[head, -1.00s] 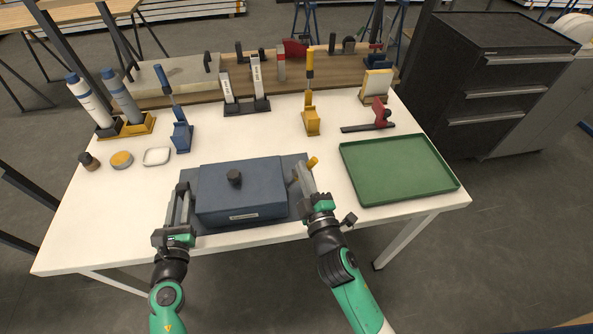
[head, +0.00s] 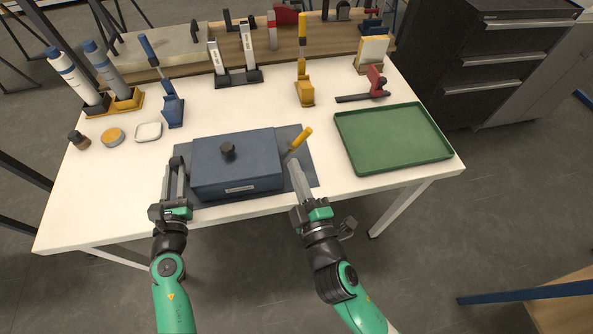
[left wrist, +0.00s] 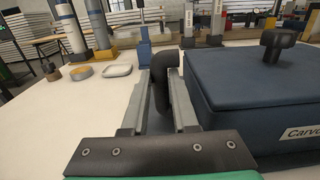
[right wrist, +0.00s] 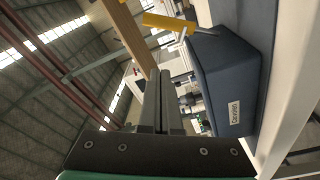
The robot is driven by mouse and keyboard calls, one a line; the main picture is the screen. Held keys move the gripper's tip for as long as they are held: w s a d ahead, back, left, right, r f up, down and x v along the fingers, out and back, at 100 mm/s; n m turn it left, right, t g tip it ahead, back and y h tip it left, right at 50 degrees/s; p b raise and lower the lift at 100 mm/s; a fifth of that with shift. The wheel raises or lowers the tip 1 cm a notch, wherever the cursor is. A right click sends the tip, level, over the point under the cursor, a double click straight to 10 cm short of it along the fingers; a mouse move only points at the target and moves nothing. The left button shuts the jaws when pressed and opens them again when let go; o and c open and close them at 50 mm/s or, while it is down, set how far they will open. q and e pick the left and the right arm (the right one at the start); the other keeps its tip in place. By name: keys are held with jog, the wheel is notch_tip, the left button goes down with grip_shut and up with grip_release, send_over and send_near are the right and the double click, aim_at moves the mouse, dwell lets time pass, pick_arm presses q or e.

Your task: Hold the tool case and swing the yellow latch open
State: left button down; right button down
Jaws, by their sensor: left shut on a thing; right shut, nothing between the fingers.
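The blue tool case (head: 235,180) lies on a grey mat on the white table, with a black knob on its lid. The yellow latch (head: 302,138) sticks out at the case's right side, slanting up and right on a grey lever. It also shows in the right wrist view (right wrist: 168,22). My left gripper (head: 175,165) is shut on the black side handle (left wrist: 163,68) at the case's left side. My right gripper (head: 293,165) is shut and empty beside the case's right side, just in front of the latch. I cannot tell whether its fingertips touch the lever.
A green tray (head: 395,140) lies to the right. Blue (head: 172,110) and yellow (head: 305,92) tool stands and a red clamp (head: 375,85) stand behind the case. Bottles, a tin and a small dish are at the left. White table is free between case and stands.

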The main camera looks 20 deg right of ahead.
dwell(0.4)
pick_arm(q)
jog(key=c, duration=0.6)
grip_release()
jog(key=shift+d, duration=0.1)
